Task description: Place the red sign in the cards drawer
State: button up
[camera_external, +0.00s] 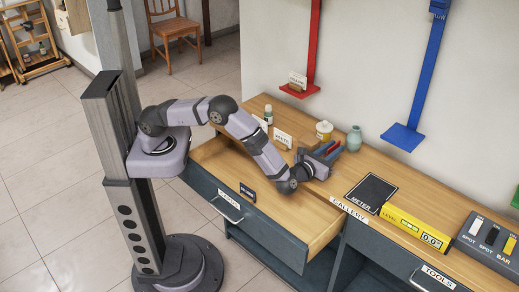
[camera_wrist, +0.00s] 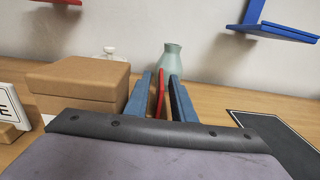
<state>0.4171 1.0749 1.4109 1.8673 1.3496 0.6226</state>
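A thin red sign (camera_wrist: 160,92) stands on edge between the two blue fingers of my gripper (camera_wrist: 162,98) in the wrist view. Narrow gaps seem to show beside it, so the fingers look open around it. In the external view, my gripper (camera_external: 327,152) is low over the back of the wooden counter, with the red sign (camera_external: 333,147) partly hidden between its fingers. An open drawer (camera_external: 290,235) with a dark front extends from the counter beneath my arm. Its white label (camera_external: 228,197) is too small to read surely.
A pale green vase (camera_external: 354,138) and a lidded jar (camera_external: 324,130) stand behind my gripper. A brown box (camera_wrist: 80,80) is close on its left in the wrist view. A black METER panel (camera_external: 371,193) and a yellow level (camera_external: 415,228) lie to the right.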

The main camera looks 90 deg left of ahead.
jog(key=shift+r, duration=0.2)
jog(key=shift+o, duration=0.6)
jog(key=p+v, duration=0.1)
jog(key=v, duration=1.1)
notch_tip(320, 180, up, 12)
jog(key=a+g+p, duration=0.2)
jog(key=a+f+g+h+p, duration=0.1)
jog(key=a+g+p, duration=0.2)
jog(key=a+n+g+h+p, duration=0.1)
jog(key=a+g+p, duration=0.2)
jog(key=shift+w+f, duration=0.35)
jog(key=shift+f, duration=0.05)
jog(key=w+g+h+p, duration=0.1)
jog(key=h+p, duration=0.2)
jog(key=shift+w+g+h, duration=0.3)
jog(key=shift+w+g, duration=0.1)
jog(key=w+d+r+h+p, duration=0.1)
jog(key=w+r+h+p, duration=0.1)
jog(key=w+h+p, duration=0.15)
jog(key=shift+m+h, duration=0.25)
jog(key=shift+m, duration=0.25)
jog(key=f, duration=0.4)
jog(key=shift+w+d+f, duration=0.25)
jog(key=shift+d+f, duration=0.15)
jog(key=shift+p+x, duration=1.35)
jog(key=shift+x, duration=2.45)
